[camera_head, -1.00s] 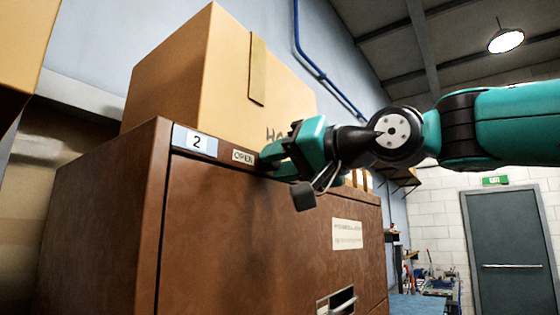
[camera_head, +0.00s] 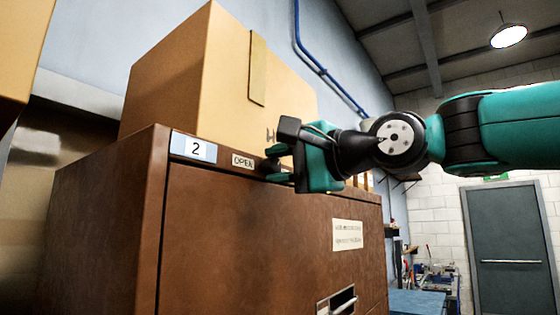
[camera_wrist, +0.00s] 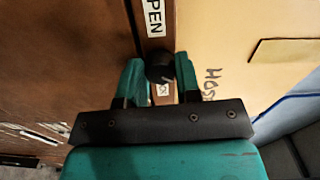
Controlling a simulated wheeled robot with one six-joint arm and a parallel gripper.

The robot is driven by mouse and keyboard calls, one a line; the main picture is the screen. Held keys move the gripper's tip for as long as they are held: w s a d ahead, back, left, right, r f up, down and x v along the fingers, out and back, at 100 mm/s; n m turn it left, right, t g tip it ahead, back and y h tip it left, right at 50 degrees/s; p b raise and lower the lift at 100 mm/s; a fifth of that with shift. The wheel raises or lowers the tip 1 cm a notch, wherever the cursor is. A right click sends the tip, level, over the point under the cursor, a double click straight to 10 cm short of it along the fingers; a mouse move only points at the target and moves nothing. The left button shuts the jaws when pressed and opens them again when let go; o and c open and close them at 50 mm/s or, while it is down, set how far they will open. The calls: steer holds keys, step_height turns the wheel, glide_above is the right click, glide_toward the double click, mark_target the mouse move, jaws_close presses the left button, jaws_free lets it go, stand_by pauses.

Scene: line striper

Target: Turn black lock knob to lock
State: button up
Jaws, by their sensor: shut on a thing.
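A brown metal cabinet (camera_head: 240,230) has a black lock knob (camera_wrist: 160,66) on its top front rail, beside a label reading OPEN (camera_head: 243,161). My teal gripper (camera_head: 276,164) reaches in from the right at the rail. In the wrist view my gripper (camera_wrist: 160,72) has one finger on each side of the knob and is shut on it. A second small label (camera_wrist: 162,90) shows between the fingers, mostly covered, and I cannot read it. In the head view the fingers hide most or all of the knob.
A large cardboard box (camera_head: 180,75) stands on the cabinet right behind the rail, close to my gripper. A plate with the number 2 (camera_head: 194,148) is at the rail's left end. A drawer handle (camera_head: 340,301) is lower down. A grey door (camera_head: 510,240) is far right.

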steer(key=shift+m, duration=0.6)
steer(key=o, duration=0.9)
steer(key=shift+o, duration=0.2)
steer(key=b+v, duration=0.5)
steer(key=v, duration=1.2)
steer(key=shift+s+d+f, duration=0.1)
steer(key=shift+d+f, duration=0.05)
